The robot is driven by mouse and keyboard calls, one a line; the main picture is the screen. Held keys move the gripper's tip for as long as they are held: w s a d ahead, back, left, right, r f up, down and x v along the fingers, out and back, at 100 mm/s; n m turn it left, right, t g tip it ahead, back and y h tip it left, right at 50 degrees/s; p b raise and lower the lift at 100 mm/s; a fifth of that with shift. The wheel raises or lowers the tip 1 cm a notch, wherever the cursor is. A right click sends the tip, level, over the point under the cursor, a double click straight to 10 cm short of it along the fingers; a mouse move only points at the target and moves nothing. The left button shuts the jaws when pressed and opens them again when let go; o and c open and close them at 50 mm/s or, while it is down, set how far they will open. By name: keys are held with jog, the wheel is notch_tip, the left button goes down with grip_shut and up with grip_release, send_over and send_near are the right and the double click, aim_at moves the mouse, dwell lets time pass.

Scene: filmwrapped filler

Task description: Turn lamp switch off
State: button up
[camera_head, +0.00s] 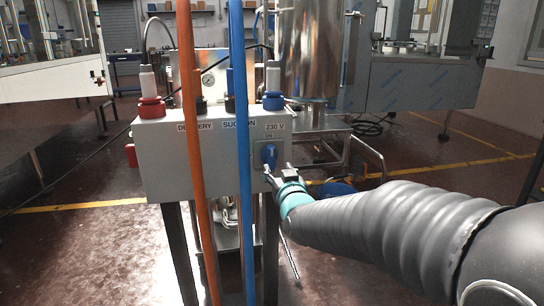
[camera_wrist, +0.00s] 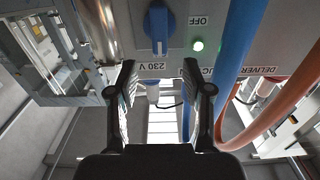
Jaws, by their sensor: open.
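The blue rotary switch (camera_head: 269,154) is on the right side of the grey box's front, under the "230 V" label. In the wrist view, where the lettering is upside down, the switch (camera_wrist: 158,25) has a white mark at its lower end, toward the "230 V" label (camera_wrist: 152,66). The "OFF" label (camera_wrist: 199,20) is to its right, and a small green light (camera_wrist: 198,45) glows nearby. My gripper (camera_head: 277,172) is open and empty at the box's lower right. In the wrist view its fingertips (camera_wrist: 159,72) are apart, below the switch and not around it.
The grey box (camera_head: 160,165) stands on dark legs. An orange hose (camera_head: 188,120) and a blue hose (camera_head: 240,110) run vertically in front of it, left of my gripper. A steel cylinder (camera_head: 311,50) stands behind. Open floor (camera_head: 80,250) is at left.

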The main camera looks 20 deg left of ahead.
aim_at(272, 157)
jog(key=p+x, duration=0.1)
jog(key=x, duration=0.8)
jog(key=shift+w+a, duration=0.15)
jog(key=shift+w, duration=0.2)
grip_shut()
